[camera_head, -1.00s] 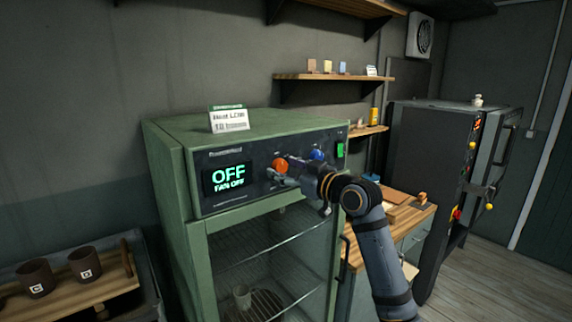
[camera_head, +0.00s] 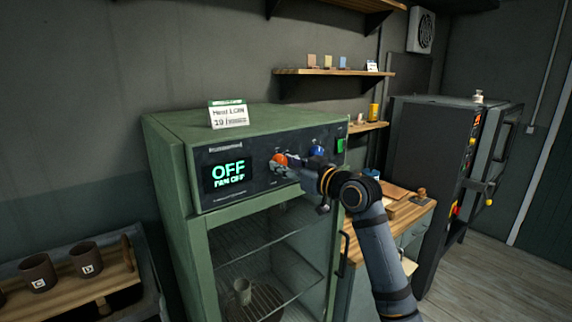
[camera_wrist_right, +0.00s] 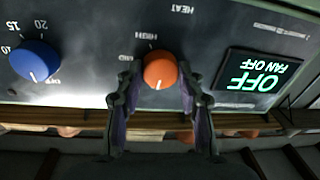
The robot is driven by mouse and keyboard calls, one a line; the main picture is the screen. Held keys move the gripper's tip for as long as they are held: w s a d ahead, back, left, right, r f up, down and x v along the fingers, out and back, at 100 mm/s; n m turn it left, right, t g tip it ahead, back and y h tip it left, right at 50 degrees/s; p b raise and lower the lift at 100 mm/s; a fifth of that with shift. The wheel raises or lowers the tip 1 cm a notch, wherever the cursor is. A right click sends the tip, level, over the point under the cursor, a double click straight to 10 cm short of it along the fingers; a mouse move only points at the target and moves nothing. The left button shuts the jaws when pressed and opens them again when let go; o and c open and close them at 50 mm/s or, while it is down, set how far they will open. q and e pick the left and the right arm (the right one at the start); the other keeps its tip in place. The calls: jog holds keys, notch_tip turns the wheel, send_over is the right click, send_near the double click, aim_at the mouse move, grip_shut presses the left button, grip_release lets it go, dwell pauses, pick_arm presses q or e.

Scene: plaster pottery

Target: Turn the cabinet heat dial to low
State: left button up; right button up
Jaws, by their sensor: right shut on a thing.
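The green cabinet (camera_head: 176,180) has a dark front panel with an orange heat dial (camera_head: 279,160), a blue dial (camera_head: 318,150) and a display (camera_head: 229,172) reading OFF and FAN OFF. In the right wrist view the orange heat dial (camera_wrist_right: 160,70) sits between the fingertips of my right gripper (camera_wrist_right: 159,85), under the word HEAT, with HIGH and other marks around it. My right gripper (camera_head: 287,172) is shut on the heat dial, reaching it from the right in the head view. The blue dial (camera_wrist_right: 36,61) is to one side. My left gripper is out of view.
A small card (camera_head: 229,117) stands on the cabinet top. A glass door below shows wire shelves and a cup (camera_head: 243,292). A board with mugs (camera_head: 85,260) is at lower left. A wooden counter (camera_head: 400,222) and dark kiln-like unit (camera_head: 420,150) stand at right.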

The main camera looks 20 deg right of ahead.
jog(key=m+p, duration=0.1)
jog(key=m, duration=0.4)
jog(key=shift+p, duration=0.3)
jog(key=shift+f+m+t+p, duration=0.1)
jog(key=shift+m+t+p, duration=0.3)
jog(key=shift+m+p, duration=1)
jog(key=shift+f+m+b, duration=0.1)
jog(key=shift+m+b, duration=0.35)
jog(key=shift+m, duration=0.25)
jog(key=o, duration=1.2)
